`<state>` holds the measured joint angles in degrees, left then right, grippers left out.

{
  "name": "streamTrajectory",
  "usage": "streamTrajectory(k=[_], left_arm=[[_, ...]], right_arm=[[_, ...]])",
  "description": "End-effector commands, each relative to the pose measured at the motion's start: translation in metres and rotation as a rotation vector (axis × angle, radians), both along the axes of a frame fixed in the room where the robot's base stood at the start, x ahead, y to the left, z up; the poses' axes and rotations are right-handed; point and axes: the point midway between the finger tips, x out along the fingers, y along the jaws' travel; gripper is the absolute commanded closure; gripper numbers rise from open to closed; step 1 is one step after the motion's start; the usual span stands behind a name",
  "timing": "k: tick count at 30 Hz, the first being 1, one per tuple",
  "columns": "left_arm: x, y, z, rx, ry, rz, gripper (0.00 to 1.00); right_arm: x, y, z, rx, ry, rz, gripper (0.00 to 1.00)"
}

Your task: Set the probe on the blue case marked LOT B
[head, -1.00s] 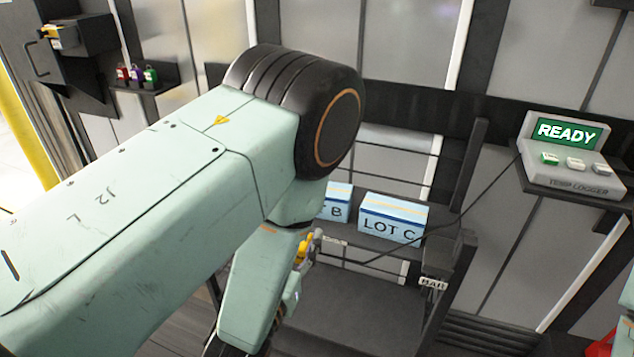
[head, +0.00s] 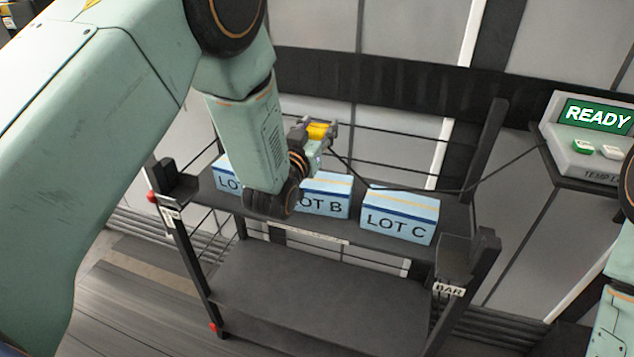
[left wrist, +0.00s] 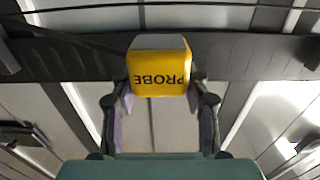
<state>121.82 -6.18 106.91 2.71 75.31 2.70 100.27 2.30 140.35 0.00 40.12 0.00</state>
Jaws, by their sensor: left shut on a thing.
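The yellow probe, marked PROBE, shows upside down in the left wrist view (left wrist: 160,72), held between the fingers of my left gripper (left wrist: 160,95). In the head view the probe (head: 318,130) is at the end of my left gripper (head: 322,138), above and behind the LOT B case. A dark cable runs from the probe to the right. The blue LOT B case (head: 328,195) stands on the rack's upper shelf, its left part hidden by my left wrist. My right gripper is not in view.
The LOT C case (head: 400,215) stands right of LOT B, and another partly hidden case (head: 226,175) stands at the left. The rack (head: 320,290) has a bare lower shelf and dark posts. The temp logger (head: 590,135) on the right reads READY.

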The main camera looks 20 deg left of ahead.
Motion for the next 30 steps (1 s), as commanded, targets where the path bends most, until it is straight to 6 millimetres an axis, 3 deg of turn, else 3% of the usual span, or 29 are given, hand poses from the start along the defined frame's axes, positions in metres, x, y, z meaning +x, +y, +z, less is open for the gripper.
streamTrajectory(k=[2,10,17,24,30], left_arm=[[0.005,0.001,0.002,0.000,0.001,-0.004,0.90],[0.006,0.002,-0.044,0.000,0.004,-0.005,0.90],[0.008,0.003,-0.061,0.000,0.001,-0.005,0.90],[0.009,0.004,-0.092,0.000,0.002,-0.005,0.90],[0.009,0.004,-0.095,0.000,0.001,-0.005,0.90]], right_arm=[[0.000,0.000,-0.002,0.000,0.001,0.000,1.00],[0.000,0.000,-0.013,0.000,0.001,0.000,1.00],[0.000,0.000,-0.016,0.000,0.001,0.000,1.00],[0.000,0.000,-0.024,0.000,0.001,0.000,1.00],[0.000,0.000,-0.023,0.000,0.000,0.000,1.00]])
